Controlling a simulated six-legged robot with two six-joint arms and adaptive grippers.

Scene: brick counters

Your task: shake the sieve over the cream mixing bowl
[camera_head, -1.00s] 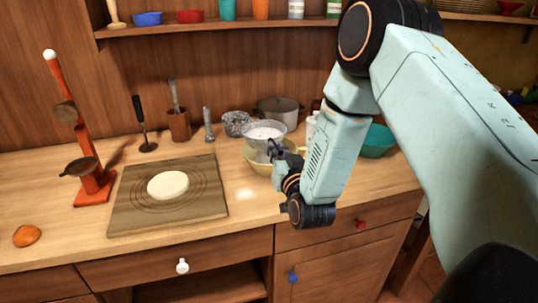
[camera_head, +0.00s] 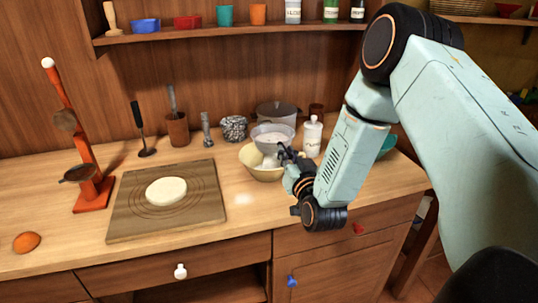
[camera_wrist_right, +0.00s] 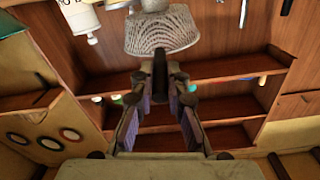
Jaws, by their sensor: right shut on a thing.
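The sieve (camera_head: 272,133), a mesh cup with white powder inside, is held roughly upright above the cream mixing bowl (camera_head: 250,168) on the counter. Its mesh side also shows at the top of the right wrist view (camera_wrist_right: 162,30). My right gripper (camera_head: 287,155) is shut on the sieve's handle, at the bowl's right side; its fingers show in the wrist view (camera_wrist_right: 160,78). White shows below the sieve, but I cannot tell falling powder from powder in the bowl. My gripper and the sieve hide part of the bowl. My left gripper is not in view.
A white bottle (camera_head: 312,137) stands just right of the sieve, and a grey pot (camera_head: 277,113) behind it. A teal bowl (camera_head: 388,145) is mostly behind my right arm. A board with pale dough (camera_head: 166,191) lies left, beside an orange stand (camera_head: 87,165).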

